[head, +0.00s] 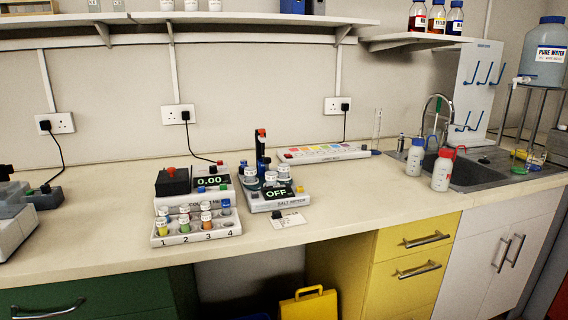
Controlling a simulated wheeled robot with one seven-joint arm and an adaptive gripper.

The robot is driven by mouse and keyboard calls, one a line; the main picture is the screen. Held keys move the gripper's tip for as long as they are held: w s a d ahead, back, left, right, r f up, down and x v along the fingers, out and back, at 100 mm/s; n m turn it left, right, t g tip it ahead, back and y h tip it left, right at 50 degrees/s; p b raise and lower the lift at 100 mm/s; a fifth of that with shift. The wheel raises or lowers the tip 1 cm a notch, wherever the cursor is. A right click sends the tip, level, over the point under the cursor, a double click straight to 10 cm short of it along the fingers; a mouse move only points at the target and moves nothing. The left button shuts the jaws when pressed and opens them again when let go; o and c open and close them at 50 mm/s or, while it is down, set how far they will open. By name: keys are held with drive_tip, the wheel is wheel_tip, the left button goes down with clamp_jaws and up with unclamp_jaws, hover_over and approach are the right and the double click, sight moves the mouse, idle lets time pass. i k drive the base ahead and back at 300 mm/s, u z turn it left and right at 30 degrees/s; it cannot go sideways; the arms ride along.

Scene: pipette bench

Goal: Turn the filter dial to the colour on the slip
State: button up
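A white meter (212,196) with a display reading 0.00 stands left of centre on the bench; its label is partly hidden. A black box with a red knob (171,171) is at its left, and small red, blue and green pieces sit around the display. I cannot tell which part is the filter dial or where it points. A small white slip (290,219) lies flat near the bench's front edge, right of the meter; its writing is too small to read and I make out no colour on it. My gripper is not in view.
A rack (196,230) of capped vials, numbered 1 to 4, stands before the meter. A salt meter (277,197) reading OFF is beside it. Two bottles (442,170) stand by the sink (475,172). The bench (370,200) right of the slip is clear.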

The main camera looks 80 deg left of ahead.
sight(212, 168)
drive_tip(key=u, duration=0.05)
drive_tip(key=i, duration=0.75)
drive_tip(key=u, duration=3.75)
